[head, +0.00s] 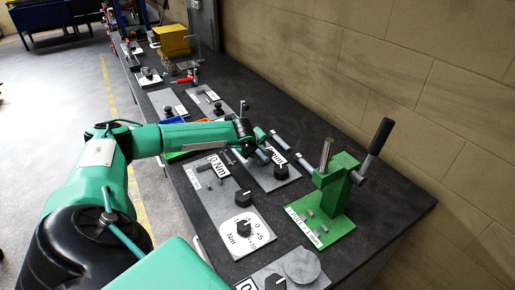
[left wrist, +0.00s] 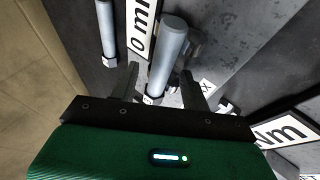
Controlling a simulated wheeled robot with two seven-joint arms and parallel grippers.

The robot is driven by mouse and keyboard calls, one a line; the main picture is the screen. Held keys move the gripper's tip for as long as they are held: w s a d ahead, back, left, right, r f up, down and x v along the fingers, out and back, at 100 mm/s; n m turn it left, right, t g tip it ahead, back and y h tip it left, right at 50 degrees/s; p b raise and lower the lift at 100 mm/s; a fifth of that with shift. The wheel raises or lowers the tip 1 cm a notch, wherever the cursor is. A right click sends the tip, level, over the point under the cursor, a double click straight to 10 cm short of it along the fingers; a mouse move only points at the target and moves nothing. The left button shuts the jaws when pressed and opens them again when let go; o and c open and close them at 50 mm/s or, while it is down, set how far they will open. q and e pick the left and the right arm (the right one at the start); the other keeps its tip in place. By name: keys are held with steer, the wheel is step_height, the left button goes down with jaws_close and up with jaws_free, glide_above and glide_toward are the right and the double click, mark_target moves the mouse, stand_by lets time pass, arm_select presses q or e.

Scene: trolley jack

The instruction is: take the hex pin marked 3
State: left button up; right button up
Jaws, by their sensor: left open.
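My left gripper (head: 264,146) is over the middle of the dark bench, low above a grey plate with a "mm" label. In the left wrist view my left gripper (left wrist: 160,74) is open, with a grey cylinder (left wrist: 172,45) showing between and beyond its fingers. A small white tag shows at that cylinder's near end; its mark is not readable. Small pins (head: 310,212) sit on the green plate in the head view. I cannot tell which thing bears a 3. My right gripper is not in view.
A green stand with a black-handled lever (head: 380,136) rises at the right. A white dial plate (head: 246,232) with a black knob lies at the front. More plates and a yellow box (head: 172,41) stand farther back. A brick wall borders the bench.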

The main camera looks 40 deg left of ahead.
arm_select(q)
steer(key=c, duration=0.9)
jaws_close()
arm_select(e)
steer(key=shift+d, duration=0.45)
arm_select(q)
steer(key=shift+r, duration=0.15)
